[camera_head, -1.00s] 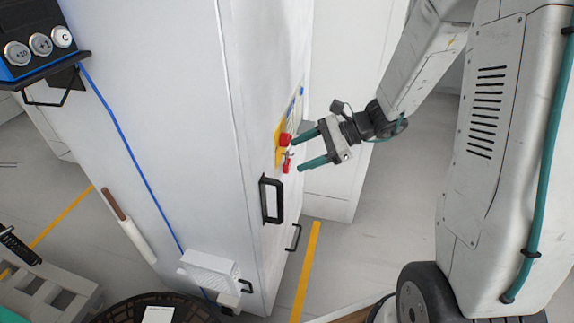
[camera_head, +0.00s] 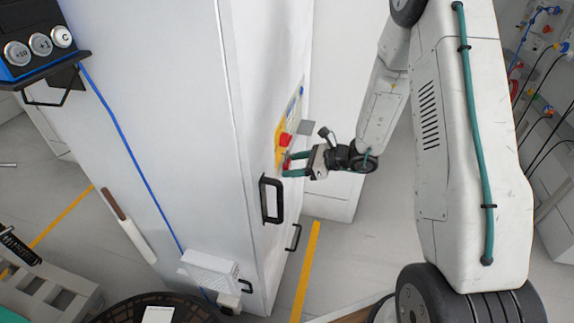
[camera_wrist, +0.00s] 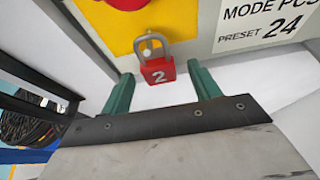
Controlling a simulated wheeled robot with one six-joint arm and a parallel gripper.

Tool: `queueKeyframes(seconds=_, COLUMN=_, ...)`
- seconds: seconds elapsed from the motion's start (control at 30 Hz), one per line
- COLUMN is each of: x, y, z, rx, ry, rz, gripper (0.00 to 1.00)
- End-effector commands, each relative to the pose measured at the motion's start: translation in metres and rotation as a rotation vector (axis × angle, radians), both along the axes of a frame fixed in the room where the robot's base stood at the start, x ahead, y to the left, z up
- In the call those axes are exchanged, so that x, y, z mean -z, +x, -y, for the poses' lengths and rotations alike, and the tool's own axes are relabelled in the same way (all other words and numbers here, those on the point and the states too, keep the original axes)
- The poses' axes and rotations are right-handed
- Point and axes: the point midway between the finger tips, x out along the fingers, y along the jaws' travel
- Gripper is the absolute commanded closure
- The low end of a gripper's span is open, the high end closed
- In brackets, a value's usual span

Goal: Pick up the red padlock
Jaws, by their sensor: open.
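The red padlock (camera_wrist: 160,71) shows in the wrist view with a white "2" on its body and a grey shackle. It hangs at the lower edge of a yellow panel (camera_wrist: 150,22) on the cabinet side. My gripper (camera_wrist: 163,82) is open, its two teal fingers at either side of the padlock's body, with visible gaps on both sides. In the head view my gripper (camera_head: 288,164) is at the cabinet's side, and the padlock (camera_head: 287,161) is partly hidden by the fingers. I cannot tell whether the fingertips reach past the padlock's front face.
A red knob (camera_head: 285,139) sits on the yellow panel just above the padlock. A label with "MODE" and "PRESET 24" (camera_wrist: 262,22) is at the right in the wrist view. A black handle (camera_head: 271,201) sticks out of the cabinet below the gripper.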

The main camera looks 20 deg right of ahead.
Motion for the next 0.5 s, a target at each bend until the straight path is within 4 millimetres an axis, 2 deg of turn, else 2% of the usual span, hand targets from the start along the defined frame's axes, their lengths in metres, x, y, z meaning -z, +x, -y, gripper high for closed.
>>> queueKeyframes(seconds=0.1, x=0.0038, y=0.0044, z=-0.0077, rx=-0.001, ry=0.000, rz=0.000, gripper=0.38)
queueKeyframes(seconds=0.33, x=0.0039, y=0.0052, z=-0.0085, rx=0.000, ry=0.000, rz=0.000, gripper=0.38)
queueKeyframes(seconds=0.37, x=0.0039, y=0.0052, z=-0.0085, rx=0.000, ry=-0.001, rz=0.001, gripper=0.44)
queueKeyframes(seconds=0.5, x=0.0038, y=0.0052, z=-0.0083, rx=0.000, ry=-0.001, rz=0.001, gripper=0.83)
